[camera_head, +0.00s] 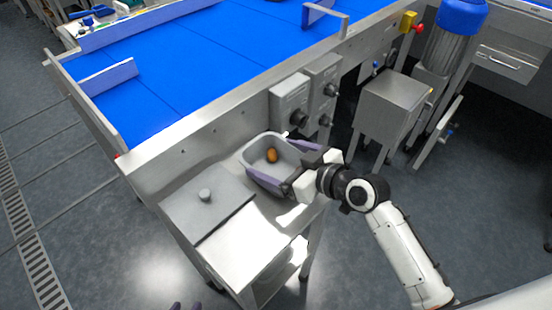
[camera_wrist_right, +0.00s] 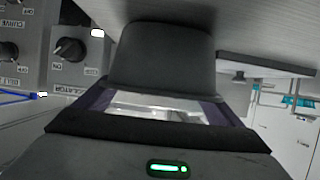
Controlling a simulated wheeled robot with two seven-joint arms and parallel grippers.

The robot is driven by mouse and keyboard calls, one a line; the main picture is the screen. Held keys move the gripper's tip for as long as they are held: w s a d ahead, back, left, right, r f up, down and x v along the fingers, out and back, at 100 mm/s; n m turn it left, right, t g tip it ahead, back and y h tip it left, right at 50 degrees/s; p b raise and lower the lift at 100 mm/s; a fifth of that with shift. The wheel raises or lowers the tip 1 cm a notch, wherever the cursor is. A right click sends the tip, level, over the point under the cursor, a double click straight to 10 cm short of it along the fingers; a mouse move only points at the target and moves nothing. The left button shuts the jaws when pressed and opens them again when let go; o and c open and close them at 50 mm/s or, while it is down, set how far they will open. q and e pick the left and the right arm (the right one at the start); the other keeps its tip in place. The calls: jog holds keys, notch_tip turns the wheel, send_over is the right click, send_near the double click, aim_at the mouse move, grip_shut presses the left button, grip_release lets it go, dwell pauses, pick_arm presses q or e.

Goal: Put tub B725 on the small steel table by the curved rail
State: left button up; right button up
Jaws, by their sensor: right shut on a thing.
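A grey open tub (camera_head: 258,146) with one brown date (camera_head: 272,155) inside sits at the conveyor-side end of a small steel table (camera_head: 238,252). I cannot tell whether it rests on the top or hangs just above it. No label is readable. My right gripper (camera_head: 268,154) is shut on the tub, its purple fingers along two opposite sides. The tub's dark grey wall also shows between the fingers in the right wrist view (camera_wrist_right: 160,62). I cannot make out a curved rail.
A flat steel lid or box with a knob (camera_head: 205,196) takes up the table's left part. The near part of the top is bare. A blue conveyor (camera_head: 200,70) and grey control boxes with knobs (camera_head: 290,103) stand behind. A steel cabinet (camera_head: 390,105) is at right.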

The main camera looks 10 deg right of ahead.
jog(key=shift+f, duration=0.1)
jog(key=o, duration=0.9)
jog(key=shift+r, duration=0.2)
jog(key=v, duration=1.2)
jog(key=shift+f, duration=0.1)
